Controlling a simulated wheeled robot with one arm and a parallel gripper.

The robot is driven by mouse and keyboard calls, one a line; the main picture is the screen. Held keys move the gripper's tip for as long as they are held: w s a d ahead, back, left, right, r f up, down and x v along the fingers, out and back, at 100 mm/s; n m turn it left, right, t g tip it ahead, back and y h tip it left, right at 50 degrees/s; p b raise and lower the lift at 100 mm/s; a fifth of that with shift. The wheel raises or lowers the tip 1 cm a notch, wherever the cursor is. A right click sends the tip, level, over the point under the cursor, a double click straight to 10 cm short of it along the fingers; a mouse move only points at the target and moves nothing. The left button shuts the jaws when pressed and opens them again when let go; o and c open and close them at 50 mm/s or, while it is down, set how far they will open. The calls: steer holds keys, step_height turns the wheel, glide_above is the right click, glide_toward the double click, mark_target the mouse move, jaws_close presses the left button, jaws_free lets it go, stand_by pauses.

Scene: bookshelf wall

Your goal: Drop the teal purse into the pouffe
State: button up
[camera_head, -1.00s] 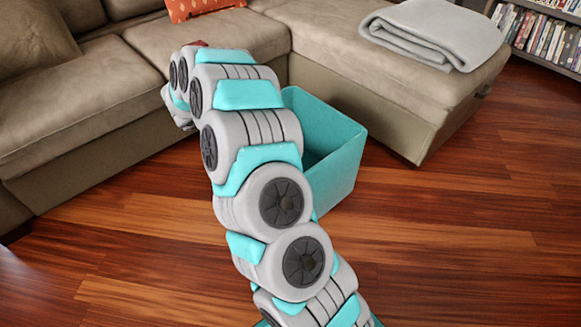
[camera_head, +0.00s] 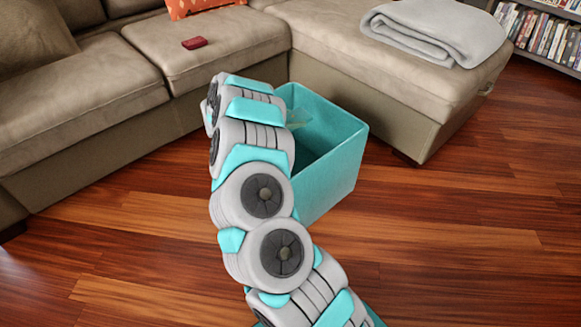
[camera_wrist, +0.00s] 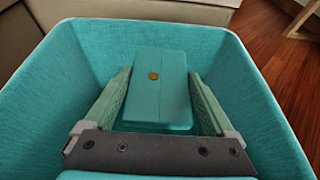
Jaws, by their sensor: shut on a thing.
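The pouffe (camera_head: 338,178) is an open-topped teal box on the wooden floor, partly hidden behind my arm in the head view. In the wrist view its walls (camera_wrist: 268,115) surround my gripper (camera_wrist: 158,76). The teal purse (camera_wrist: 157,102), with a small gold clasp, is between my two green fingers, which are shut on it. The purse appears within the outline of the pouffe's opening; its height above the bottom is hard to tell. In the head view my arm hides most of the gripper and the purse.
A beige sectional sofa (camera_head: 95,95) stands behind the pouffe. A small red object (camera_head: 195,43) lies on its seat. A folded grey blanket (camera_head: 435,30) lies on the chaise at right. A bookshelf (camera_head: 545,38) is at the far right. The floor (camera_head: 440,230) on the right is clear.

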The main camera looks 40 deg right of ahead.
steer(key=shift+f, duration=0.55)
steer(key=o, duration=1.1)
steer(key=shift+o, duration=0.2)
steer(key=v, duration=0.7)
steer(key=shift+a, duration=0.45)
steer(key=shift+s+r, duration=0.1)
steer(key=shift+r, duration=0.1)
